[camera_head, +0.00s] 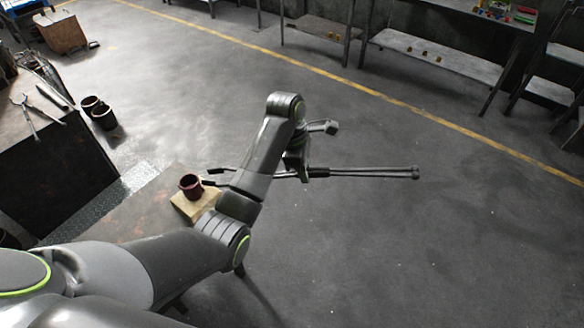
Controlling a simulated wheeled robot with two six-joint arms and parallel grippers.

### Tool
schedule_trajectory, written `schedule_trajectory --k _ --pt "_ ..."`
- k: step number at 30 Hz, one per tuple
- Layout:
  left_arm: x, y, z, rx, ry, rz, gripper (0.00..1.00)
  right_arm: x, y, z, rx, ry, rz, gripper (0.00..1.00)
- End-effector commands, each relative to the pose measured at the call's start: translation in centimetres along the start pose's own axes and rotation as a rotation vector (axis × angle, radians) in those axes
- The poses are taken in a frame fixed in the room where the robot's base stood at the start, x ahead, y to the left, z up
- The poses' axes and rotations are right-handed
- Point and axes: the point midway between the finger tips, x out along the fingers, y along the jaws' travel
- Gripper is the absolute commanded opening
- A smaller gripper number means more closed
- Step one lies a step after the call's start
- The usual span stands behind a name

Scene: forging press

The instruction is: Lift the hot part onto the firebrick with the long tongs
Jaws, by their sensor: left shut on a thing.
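A dark red, hollow cylindrical part (190,186) stands upright on a pale yellow firebrick (197,209). My left gripper (303,172) is shut on the long dark tongs (365,172), to the right of the brick and at a distance from it. The tong handles stretch out to the right over the floor. The tong jaws point left, spread apart, with their tips close to the right side of the part. I cannot tell whether they touch it. My left forearm hides the middle of the tongs. My right gripper is not in view.
The firebrick sits on a brownish worktop (140,213). A dark block (55,165) at the left carries other tongs (27,115). Dark cylindrical parts (103,115) stand beside it. Shelves (440,62) line the back. The floor at the right is clear.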

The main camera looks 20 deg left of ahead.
Motion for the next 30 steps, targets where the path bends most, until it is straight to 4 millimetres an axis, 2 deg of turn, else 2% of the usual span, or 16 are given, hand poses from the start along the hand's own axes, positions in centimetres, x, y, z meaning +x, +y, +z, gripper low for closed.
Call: schedule_trajectory --k 21,30 --pt "0.8 0.0 8.0 0.002 -0.002 0.002 0.0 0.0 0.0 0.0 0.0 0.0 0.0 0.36" --pt "0.9 0.0 8.8 0.0 -0.001 0.003 0.0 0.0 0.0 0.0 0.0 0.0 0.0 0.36"
